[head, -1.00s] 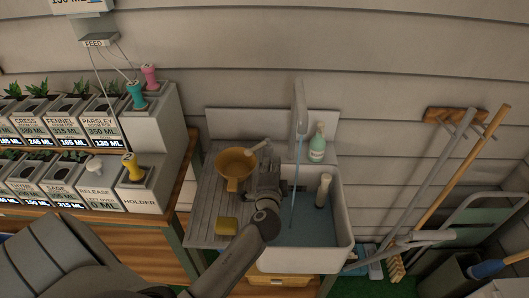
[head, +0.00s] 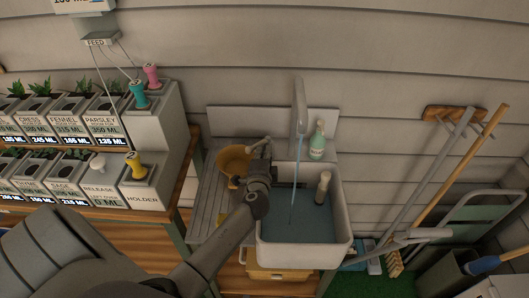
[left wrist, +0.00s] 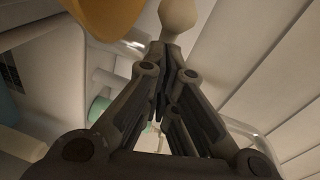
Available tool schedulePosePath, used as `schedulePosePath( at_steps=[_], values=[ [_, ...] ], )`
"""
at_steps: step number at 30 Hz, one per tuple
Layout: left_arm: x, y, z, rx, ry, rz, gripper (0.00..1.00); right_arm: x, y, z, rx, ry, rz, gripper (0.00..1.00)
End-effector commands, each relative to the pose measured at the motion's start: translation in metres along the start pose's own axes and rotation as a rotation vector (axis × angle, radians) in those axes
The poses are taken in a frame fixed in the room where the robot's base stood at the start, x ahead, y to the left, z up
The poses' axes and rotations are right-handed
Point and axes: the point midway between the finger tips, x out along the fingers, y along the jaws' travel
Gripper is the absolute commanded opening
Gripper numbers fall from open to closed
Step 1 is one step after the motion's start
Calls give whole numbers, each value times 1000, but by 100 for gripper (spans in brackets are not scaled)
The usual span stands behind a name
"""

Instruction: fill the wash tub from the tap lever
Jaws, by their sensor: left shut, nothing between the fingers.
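The white wash tub (head: 345,232) holds blue-grey water (head: 300,218). A thin stream (head: 294,190) falls into it from the tall pale tap (head: 300,105). A pale upright post (head: 323,187) stands in the tub. The tap lever (head: 262,146), a pale handle, sits left of the tap by the brown-orange bowl (head: 232,160). My left gripper (head: 262,168) is shut and empty, just below the lever. In the left wrist view, the closed fingers (left wrist: 162,55) point toward a cream knob (left wrist: 178,14), with the orange bowl (left wrist: 108,15) at upper left. Contact is unclear.
A soap bottle (head: 317,142) stands behind the tub. The grey drainboard (head: 207,195) is left of it, partly covered by my arm. Labelled planters (head: 85,125) fill the left shelves. Brooms and poles (head: 450,165) lean at the right.

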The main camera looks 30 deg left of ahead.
Motion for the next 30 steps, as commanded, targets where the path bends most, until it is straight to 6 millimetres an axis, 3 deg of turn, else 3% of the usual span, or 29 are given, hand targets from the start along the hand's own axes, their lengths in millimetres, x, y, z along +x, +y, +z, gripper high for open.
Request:
schedulePosePath(
  at_steps=[19,30],
  values=[
    [2,-3,11,22,122,16,0,-4,-1,-1,1,0,-2,0],
    [8,-5,27,35,239,33,0,-5,-3,-1,2,2,-4,0]
  ],
)
